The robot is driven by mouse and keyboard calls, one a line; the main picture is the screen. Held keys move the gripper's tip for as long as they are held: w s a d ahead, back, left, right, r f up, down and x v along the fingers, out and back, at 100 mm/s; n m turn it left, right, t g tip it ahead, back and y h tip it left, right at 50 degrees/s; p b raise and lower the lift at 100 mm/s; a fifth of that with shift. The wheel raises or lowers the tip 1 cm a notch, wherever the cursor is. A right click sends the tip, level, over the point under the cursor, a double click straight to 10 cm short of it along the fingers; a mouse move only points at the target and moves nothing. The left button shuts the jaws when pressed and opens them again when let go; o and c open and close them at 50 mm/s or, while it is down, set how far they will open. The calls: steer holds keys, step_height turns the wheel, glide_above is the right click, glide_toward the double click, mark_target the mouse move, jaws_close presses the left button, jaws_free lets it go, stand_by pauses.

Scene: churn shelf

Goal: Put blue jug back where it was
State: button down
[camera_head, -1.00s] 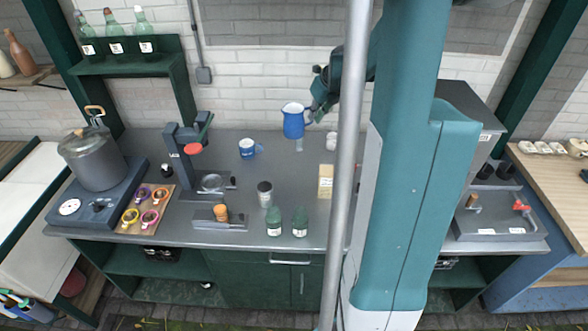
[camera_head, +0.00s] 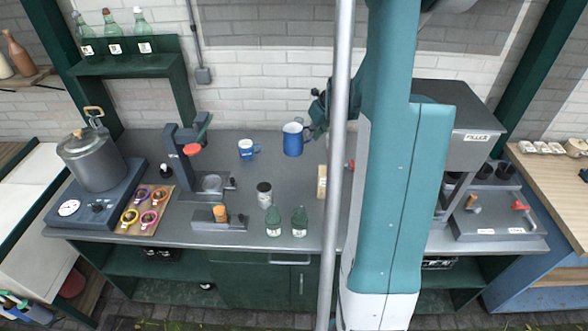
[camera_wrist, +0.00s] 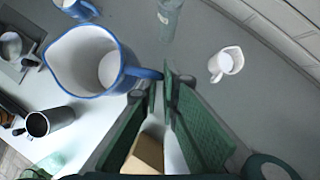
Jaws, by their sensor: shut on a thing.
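The blue jug (camera_head: 293,141) has a white band near its rim and is at the middle back of the grey counter. My gripper (camera_head: 314,127) is at its right side, partly hidden behind a grey pole. In the wrist view the jug (camera_wrist: 75,65) shows from above, with a blue rim and pale inside. Its blue handle reaches between the green fingers of my gripper (camera_wrist: 160,88), which are shut on it. The jug looks upright. I cannot tell whether its base touches the counter.
A blue mug (camera_head: 247,149) stands left of the jug. A grey can (camera_head: 264,194) and two green bottles (camera_head: 300,221) stand nearer the front. A beige box (camera_head: 322,182) is front right. The wrist view shows a small white jug (camera_wrist: 226,63) and a greenish container (camera_wrist: 170,18).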

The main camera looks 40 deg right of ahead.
steer(key=shift+f, duration=2.95)
steer(key=shift+f, duration=2.05)
steer(key=shift+f, duration=0.1)
steer(key=c, duration=3.1)
jaws_free()
steer(key=shift+f, duration=0.1)
steer(key=o, duration=0.5)
